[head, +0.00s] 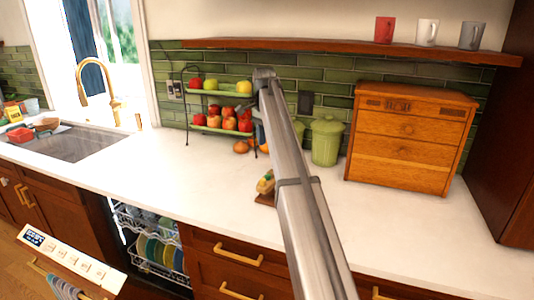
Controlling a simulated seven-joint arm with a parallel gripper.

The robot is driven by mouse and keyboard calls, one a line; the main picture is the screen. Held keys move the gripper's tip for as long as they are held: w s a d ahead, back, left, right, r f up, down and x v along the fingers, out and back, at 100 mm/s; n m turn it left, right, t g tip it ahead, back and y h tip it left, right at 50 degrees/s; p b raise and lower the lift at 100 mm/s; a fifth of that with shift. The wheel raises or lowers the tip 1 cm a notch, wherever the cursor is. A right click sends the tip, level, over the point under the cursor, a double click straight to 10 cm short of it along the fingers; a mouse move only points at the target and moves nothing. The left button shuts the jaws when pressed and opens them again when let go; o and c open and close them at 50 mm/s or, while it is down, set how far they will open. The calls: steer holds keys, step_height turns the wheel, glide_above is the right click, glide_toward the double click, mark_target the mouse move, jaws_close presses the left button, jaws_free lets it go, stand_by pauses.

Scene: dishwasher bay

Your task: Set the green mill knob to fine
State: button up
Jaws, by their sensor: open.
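I cannot make out a green mill or its knob in the head view. A light green lidded canister (326,142) stands upright on the counter just right of my arm. Another green shape (299,130) beside it is partly covered by my arm, and I cannot tell what it is. My arm rises from the bottom edge across the middle of the picture to a joint near the fruit stand. My gripper is not visible.
A two-tier fruit stand (218,108) and a wooden drawer box (408,140) stand at the back of the white counter (170,175). Food on a small board (264,199) lies beside my arm. The dishwasher (72,262) is open below. Mugs sit on the shelf (345,48).

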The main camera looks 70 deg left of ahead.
steer(key=shift+r, duration=0.9)
